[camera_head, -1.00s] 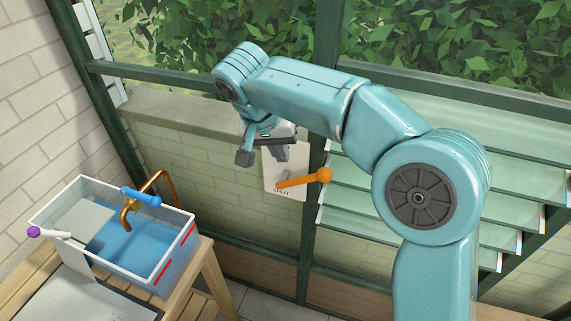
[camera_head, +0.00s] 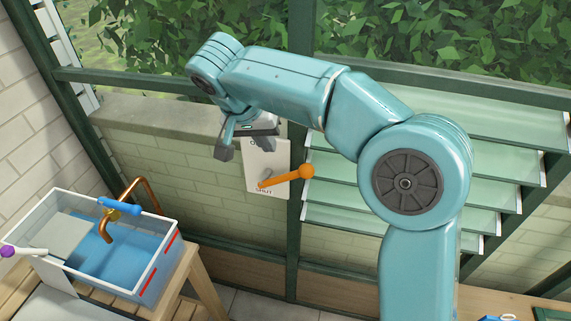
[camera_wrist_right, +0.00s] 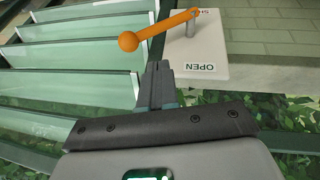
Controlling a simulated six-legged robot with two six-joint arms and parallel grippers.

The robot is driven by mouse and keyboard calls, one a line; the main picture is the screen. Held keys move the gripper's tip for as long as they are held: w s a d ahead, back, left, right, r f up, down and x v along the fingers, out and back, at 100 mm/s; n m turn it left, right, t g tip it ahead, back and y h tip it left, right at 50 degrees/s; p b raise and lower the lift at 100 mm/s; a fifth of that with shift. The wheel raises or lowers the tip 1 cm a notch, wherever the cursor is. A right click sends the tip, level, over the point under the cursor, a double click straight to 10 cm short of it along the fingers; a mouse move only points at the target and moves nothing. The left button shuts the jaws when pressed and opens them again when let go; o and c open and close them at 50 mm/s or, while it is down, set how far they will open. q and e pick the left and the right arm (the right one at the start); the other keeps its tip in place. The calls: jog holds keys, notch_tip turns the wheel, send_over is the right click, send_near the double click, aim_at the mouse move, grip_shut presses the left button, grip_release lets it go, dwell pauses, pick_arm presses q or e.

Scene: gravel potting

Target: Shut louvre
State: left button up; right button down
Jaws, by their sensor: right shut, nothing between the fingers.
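The louvre's orange lever (camera_head: 286,176) is mounted on a white plate (camera_head: 257,159) beside the dark green window post. The lever slants up to the right, its ball end over the post; its pivot is near the SHUT lettering. The louvre's glass slats (camera_head: 360,192) to the right stand tilted, with gaps between them. My right gripper (camera_wrist_right: 159,75) is shut and empty, apart from the orange lever (camera_wrist_right: 150,34) in the right wrist view. In the head view, my right gripper (camera_head: 224,150) is at the plate's upper left and partly hidden by its own wrist. My left gripper is not in view.
A water-filled sink (camera_head: 120,250) with a copper tap and blue handle (camera_head: 119,206) stands on a wooden bench at the lower left. A stone ledge (camera_head: 150,112) runs behind. Clear space lies between the sink and the plate.

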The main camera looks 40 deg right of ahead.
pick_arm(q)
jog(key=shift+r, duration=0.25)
pick_arm(e)
jog(key=s+x, duration=0.1)
jog(key=x, duration=0.8)
jog(key=shift+s+d, duration=0.25)
jog(key=shift+d, duration=0.05)
jog(key=shift+f, duration=0.15)
